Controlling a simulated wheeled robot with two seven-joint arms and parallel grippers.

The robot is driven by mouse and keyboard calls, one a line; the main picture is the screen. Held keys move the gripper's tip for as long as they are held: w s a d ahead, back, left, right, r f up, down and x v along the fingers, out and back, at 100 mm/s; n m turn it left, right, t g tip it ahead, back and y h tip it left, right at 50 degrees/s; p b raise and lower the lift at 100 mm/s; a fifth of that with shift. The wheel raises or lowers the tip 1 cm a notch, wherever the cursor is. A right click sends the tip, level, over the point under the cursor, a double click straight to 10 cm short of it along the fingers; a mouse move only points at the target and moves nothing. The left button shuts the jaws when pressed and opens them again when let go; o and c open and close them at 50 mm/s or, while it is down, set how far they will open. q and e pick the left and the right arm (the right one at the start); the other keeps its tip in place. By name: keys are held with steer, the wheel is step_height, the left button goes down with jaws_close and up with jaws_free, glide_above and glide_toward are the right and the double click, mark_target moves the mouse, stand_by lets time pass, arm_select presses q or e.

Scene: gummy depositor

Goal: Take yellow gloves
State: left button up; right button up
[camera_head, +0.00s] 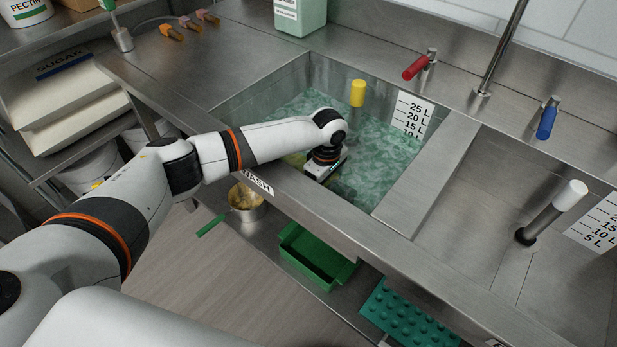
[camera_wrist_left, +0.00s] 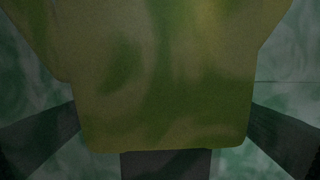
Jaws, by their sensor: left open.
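A yellow-green shape, which looks like the yellow gloves (camera_wrist_left: 165,75), fills the middle of the left wrist view, dim as if under murky water. In the head view only a faint yellowish patch (camera_head: 297,158) shows in the sink water beside my left wrist. My left gripper (camera_wrist_left: 164,122) is open, with one dark finger at each side of the lower part of the yellow shape. Whether the fingers touch it I cannot tell. In the head view its fingertips are hidden in the water. My right gripper is not in view.
The wash sink (camera_head: 230,108) holds cloudy green water, with a yellow-topped post (camera_head: 357,93) standing in it. A red tap handle (camera_head: 416,67) and faucet are behind. An empty-looking second basin with a white-topped post (camera_head: 570,195) is at right. A green bin (camera_head: 312,262) sits below.

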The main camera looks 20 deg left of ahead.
arm_select(q)
steer(key=shift+c, duration=0.2)
steer(key=c, duration=0.7)
steer(key=shift+r, duration=0.1)
step_height(320, 180, up, 10)
steer(key=shift+f+p, duration=0.1)
steer(key=shift+p, duration=0.25)
